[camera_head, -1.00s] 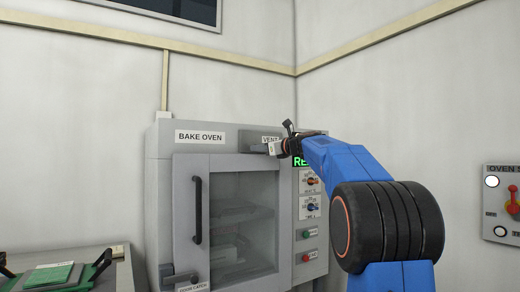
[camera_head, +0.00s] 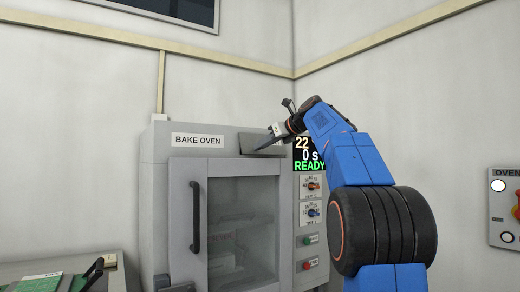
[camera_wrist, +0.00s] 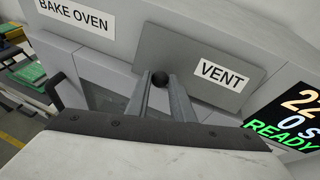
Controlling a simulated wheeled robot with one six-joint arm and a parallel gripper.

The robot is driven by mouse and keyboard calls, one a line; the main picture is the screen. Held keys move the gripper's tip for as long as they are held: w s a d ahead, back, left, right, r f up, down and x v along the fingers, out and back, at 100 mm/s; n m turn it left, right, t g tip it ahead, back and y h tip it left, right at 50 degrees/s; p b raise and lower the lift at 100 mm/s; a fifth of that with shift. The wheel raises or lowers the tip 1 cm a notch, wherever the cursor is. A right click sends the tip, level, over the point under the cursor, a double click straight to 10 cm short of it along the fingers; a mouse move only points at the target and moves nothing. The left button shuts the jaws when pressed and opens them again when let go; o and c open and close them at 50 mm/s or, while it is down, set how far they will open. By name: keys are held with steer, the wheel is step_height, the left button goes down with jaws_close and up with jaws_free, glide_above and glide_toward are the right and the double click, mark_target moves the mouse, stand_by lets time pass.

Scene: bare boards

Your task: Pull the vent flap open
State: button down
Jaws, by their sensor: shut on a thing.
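The vent flap (camera_head: 252,143) is a grey plate at the top of the bake oven's front, right of the BAKE OVEN label. It is tilted out from the oven front. In the wrist view the flap (camera_wrist: 185,48) carries a VENT label and a dark round knob (camera_wrist: 159,78). My gripper (camera_head: 275,133) is at the flap's right part in the head view. In the wrist view its two fingers (camera_wrist: 160,88) are shut on the knob, one on each side. The VENT label is not readable in the head view.
The bake oven (camera_head: 156,190) has a shut glass door with a black handle (camera_head: 195,215). A READY display (camera_head: 309,154) with knobs and buttons below is right of the door. A bench (camera_head: 120,270) with green boards is at lower left. A wall panel (camera_head: 503,238) is at right.

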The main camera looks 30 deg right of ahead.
steer(key=shift+s+r, duration=0.2)
steer(key=shift+r, duration=0.7)
steer(key=shift+s+r, duration=0.2)
steer(key=shift+r, duration=0.65)
steer(key=shift+s+r, duration=0.2)
steer(key=shift+r, duration=0.7)
steer(key=c, duration=1.5)
jaws_free()
steer(key=shift+w+d, duration=0.1)
steer(key=shift+d, duration=0.15)
steer(key=shift+c, duration=0.2)
steer(key=shift+a, duration=0.1)
steer(key=v, duration=1.7)
steer(key=shift+r, duration=0.45)
